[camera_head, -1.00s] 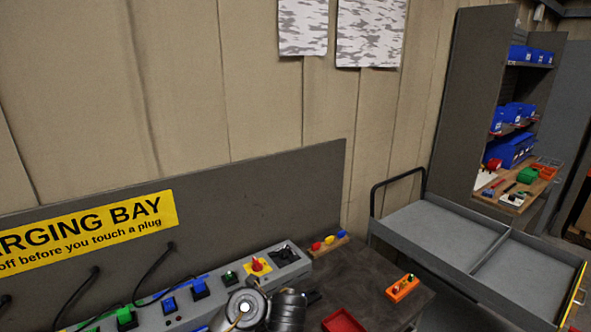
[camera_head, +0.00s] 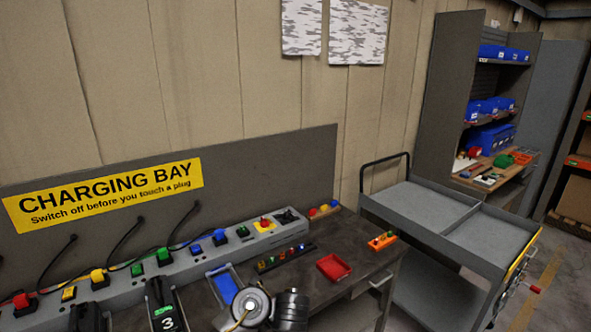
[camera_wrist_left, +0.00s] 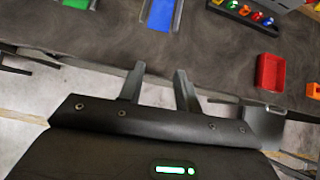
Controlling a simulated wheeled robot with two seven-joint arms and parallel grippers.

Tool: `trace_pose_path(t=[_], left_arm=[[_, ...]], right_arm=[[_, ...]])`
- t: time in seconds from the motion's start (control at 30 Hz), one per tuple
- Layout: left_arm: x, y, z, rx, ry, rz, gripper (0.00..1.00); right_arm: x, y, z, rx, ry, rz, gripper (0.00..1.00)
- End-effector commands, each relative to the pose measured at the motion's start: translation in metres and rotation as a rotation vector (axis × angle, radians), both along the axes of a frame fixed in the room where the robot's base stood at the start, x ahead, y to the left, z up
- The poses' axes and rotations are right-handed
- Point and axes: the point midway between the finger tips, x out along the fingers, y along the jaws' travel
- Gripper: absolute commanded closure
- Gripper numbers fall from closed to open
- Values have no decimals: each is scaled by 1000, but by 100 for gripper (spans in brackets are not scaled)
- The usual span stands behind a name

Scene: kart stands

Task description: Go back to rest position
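My left gripper (camera_wrist_left: 157,82) shows in the left wrist view. Its two fingers are apart with nothing between them, over the front edge of the dark workbench (camera_wrist_left: 215,65). A blue-floored cradle (camera_wrist_left: 160,15) lies on the bench beyond the fingertips. Part of one of my arms shows at the bottom of the head view, in front of the bench, with no fingers visible there. My right gripper is in neither view.
A red tray (camera_head: 333,266), an orange block (camera_head: 382,241) and a dark rack of coloured pieces (camera_head: 285,257) lie on the bench. The grey charging strip (camera_head: 205,253) runs along its back. A grey cart (camera_head: 425,217) stands at the right.

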Motion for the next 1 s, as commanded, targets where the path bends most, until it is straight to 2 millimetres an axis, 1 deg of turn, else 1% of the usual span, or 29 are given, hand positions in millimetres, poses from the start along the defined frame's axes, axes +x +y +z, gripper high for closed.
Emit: trace_pose_path(t=[0.03,0.07,0.13,0.23,0.33,0.43,0.57,0.6,0.67,0.7,0.77,0.8,0.87,0.9,0.97,1.0], left_arm=[[-2,3,-10,-15,14,16,66],[-4,4,-15,-27,21,24,66],[-8,5,-30,-62,42,49,66],[-14,5,-50,-111,72,84,66],[-22,4,-78,-178,110,132,66],[-34,2,-113,-259,156,198,66],[-56,1,-168,-385,224,321,66],[-66,1,-191,-434,250,375,66],[-84,1,-228,-514,288,473,66],[-98,2,-256,-571,313,553,66],[-122,5,-298,-658,343,683,66],[-138,7,-324,-710,356,775,66],[-164,13,-363,-781,367,915,66],[-181,18,-388,-825,367,1012,66],[-209,28,-424,-880,356,1155,66],[-229,35,-446,-911,343,1249,66]], right_arm=[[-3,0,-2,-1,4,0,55],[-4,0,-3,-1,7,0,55],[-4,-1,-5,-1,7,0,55],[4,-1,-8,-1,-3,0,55],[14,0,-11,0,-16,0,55],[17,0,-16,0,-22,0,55],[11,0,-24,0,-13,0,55],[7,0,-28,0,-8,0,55],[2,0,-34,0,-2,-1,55],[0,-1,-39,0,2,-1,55],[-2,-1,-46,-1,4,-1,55],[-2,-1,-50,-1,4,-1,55],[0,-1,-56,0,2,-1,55],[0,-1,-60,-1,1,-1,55],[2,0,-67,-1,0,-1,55],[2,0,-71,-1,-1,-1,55]])
